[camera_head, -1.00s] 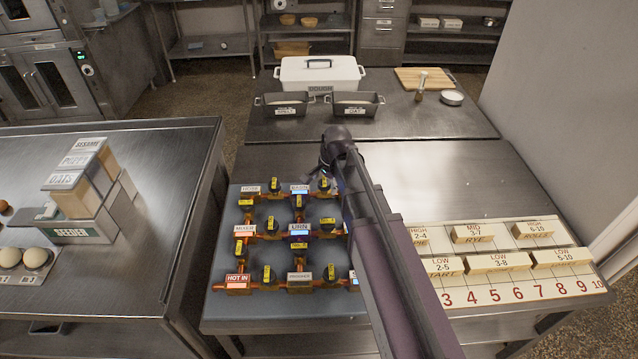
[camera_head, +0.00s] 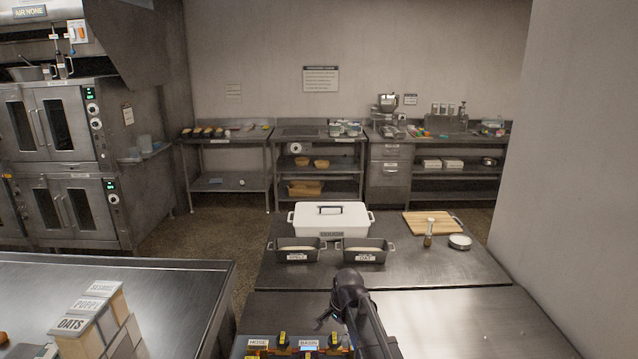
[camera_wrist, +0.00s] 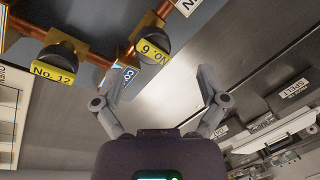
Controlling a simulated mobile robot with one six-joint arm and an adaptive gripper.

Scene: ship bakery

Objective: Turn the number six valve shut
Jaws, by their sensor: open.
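The number six valve (camera_wrist: 152,45) has a dark knob with a yellow "No. 6" tag. It sits on a copper pipe in the wrist view, upside down there. My gripper (camera_wrist: 155,78) is open and empty, with its fingers spread. In the picture, the valve shows above and between the fingertips, and I cannot tell how far off it is. The number 12 valve (camera_wrist: 57,62) stands to its left. In the head view my gripper (camera_head: 325,318) is over the back edge of the valve board. Only the board's back row (camera_head: 283,340) shows there, and I cannot pick out number six in it.
Two grey loaf tins (camera_head: 366,250) and a white dough box (camera_head: 330,219) stand on the table behind the board. A wooden board (camera_head: 430,222) lies at the back right. The steel top right of my arm (camera_head: 470,315) is clear where it shows. Topping boxes (camera_head: 95,325) stand on the left table.

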